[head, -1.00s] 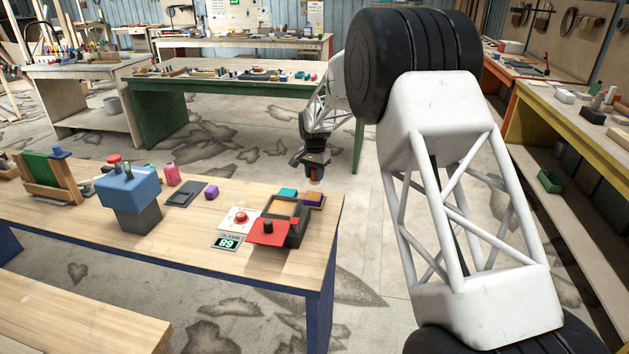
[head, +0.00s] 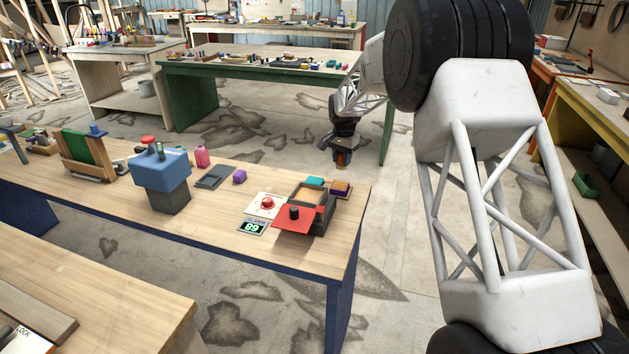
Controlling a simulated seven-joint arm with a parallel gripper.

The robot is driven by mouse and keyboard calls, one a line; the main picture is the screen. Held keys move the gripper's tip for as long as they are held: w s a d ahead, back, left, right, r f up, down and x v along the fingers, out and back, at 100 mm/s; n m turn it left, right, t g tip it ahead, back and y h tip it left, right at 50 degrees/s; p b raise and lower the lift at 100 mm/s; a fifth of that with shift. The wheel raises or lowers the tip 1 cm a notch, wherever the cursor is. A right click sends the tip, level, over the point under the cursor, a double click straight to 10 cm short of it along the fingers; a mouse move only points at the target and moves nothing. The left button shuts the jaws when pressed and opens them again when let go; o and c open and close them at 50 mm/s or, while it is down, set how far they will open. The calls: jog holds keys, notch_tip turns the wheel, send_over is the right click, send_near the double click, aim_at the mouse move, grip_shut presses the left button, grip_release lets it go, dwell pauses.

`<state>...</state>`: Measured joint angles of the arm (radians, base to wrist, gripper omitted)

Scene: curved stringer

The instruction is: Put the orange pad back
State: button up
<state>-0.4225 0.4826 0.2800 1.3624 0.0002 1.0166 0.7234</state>
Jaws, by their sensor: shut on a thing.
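My gripper (head: 341,160) hangs pointing down, just beyond the far right end of the near workbench in the picture. It is small and dark, shut on a small orange thing, which looks like the orange pad (head: 341,166). Its fingers and most of the pad's shape are too small to tell apart. On the bench below it are a purple block on a brownish base (head: 341,188) and a teal block (head: 315,181). Beside them stands a dark open box (head: 320,212) with a red plate (head: 292,219) and black knob at its front.
The workbench (head: 120,205) also holds a red button (head: 267,203), a digital display (head: 252,228), a dark tray (head: 214,177), a blue-topped block (head: 161,171), a pink bottle (head: 202,157) and a green board in a wooden frame (head: 78,155). A green-legged table (head: 250,66) stands behind.

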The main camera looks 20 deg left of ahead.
jog(key=shift+w+a, duration=0.1)
jog(key=shift+a, duration=0.5)
jog(key=a, duration=2)
jog(key=shift+f, duration=0.4)
jog(key=shift+f, duration=0.1)
send_over(286, 182)
jog(key=shift+f, duration=3.05)
jog(key=shift+f, duration=0.1)
jog(key=shift+f, duration=1.75)
jog(key=shift+f, duration=0.1)
